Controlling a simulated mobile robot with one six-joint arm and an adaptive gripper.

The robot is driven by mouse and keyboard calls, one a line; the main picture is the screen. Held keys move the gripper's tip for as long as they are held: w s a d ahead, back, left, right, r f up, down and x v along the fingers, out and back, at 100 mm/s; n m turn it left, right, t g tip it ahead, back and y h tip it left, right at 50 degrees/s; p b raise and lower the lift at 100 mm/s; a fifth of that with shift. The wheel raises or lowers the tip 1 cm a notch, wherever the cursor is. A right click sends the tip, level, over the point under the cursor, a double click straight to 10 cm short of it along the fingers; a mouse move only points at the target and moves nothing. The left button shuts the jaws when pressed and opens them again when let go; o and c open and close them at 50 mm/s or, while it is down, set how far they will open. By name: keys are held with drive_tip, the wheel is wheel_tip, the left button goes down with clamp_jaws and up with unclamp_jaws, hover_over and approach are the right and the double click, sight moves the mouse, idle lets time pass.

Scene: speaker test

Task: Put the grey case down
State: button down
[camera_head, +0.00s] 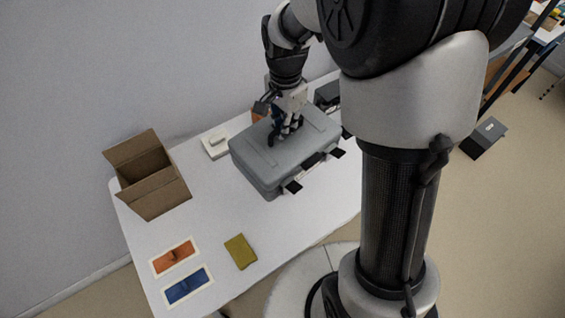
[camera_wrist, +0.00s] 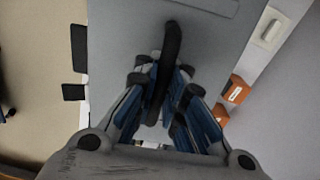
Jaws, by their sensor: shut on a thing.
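The grey case (camera_head: 262,162) is at the far part of the white table (camera_head: 205,240), lying flat with its black latches (camera_head: 292,187) toward the front. My gripper (camera_head: 284,135) is above its top, shut on the case's dark handle. In the wrist view the black handle (camera_wrist: 172,45) runs between the blue-padded fingers of my gripper (camera_wrist: 165,95), and the grey case top (camera_wrist: 120,30) fills the middle. I cannot tell whether the case's underside touches the table.
An open cardboard box (camera_head: 160,198) stands at the left. A white device (camera_head: 215,142) sits behind the case, with an orange box (camera_head: 258,112) and a dark box (camera_head: 327,95) near it. Orange (camera_head: 174,256) and blue (camera_head: 187,286) panels and an olive cloth (camera_head: 240,251) lie in front.

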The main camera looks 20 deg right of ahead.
drive_tip(key=shift+w+r+m, duration=0.1)
drive_tip(key=shift+w+m, duration=0.05)
drive_tip(key=shift+m, duration=0.45)
drive_tip(key=shift+f, duration=0.4)
wheel_tip(320, 180, down, 19)
drive_tip(key=b, duration=0.6)
drive_tip(key=shift+f, duration=0.1)
drive_tip(key=c, duration=2.2)
unclamp_jaws()
drive_tip(key=shift+f, duration=0.15)
drive_tip(key=o, duration=0.5)
drive_tip(key=shift+o, duration=0.2)
